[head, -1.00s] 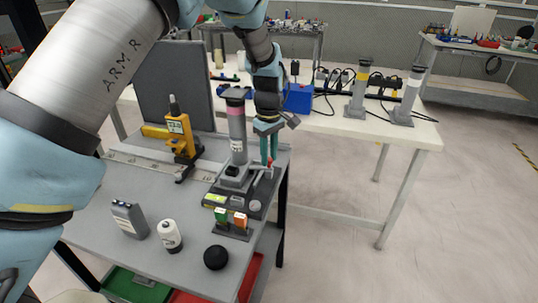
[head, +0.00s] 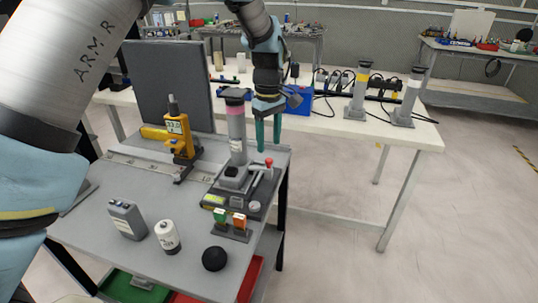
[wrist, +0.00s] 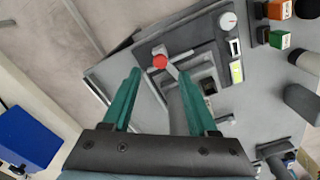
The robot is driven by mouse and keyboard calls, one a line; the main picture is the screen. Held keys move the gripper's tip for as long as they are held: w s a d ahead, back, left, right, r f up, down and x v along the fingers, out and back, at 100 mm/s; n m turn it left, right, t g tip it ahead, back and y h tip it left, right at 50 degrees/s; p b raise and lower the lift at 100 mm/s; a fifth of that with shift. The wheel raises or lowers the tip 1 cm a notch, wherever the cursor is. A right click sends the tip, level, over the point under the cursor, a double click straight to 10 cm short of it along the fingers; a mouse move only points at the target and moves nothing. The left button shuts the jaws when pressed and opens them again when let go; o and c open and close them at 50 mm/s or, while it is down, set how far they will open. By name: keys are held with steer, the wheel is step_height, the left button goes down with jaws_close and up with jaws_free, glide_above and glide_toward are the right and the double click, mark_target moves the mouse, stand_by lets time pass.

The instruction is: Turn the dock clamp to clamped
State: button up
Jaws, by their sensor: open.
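The dock (head: 216,201) is a dark grey base on the near grey table, with a grey upright cylinder with a pink band (head: 236,125) standing in it. Its clamp lever is a light metal bar with a red knob (head: 268,162), pointing toward the table's back right edge. In the wrist view the red knob (wrist: 160,62) shows between and beyond the fingertips. My gripper (head: 267,149) is open and empty, its green fingers pointing down just above the knob. The wrist view also shows my gripper (wrist: 159,72) spread apart. I cannot tell any contact with the lever.
A yellow device (head: 181,137) stands left of the dock. Green and orange blocks (head: 230,220) sit in a holder in front. A grey box (head: 127,220), a white bottle (head: 167,236) and a black knob (head: 214,258) stand nearer. A white table (head: 330,125) is behind.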

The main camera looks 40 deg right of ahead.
mark_target(270, 159)
steer(key=shift+r+b, duration=0.45)
steer(key=shift+r, duration=2.35)
steer(key=shift+s, duration=0.15)
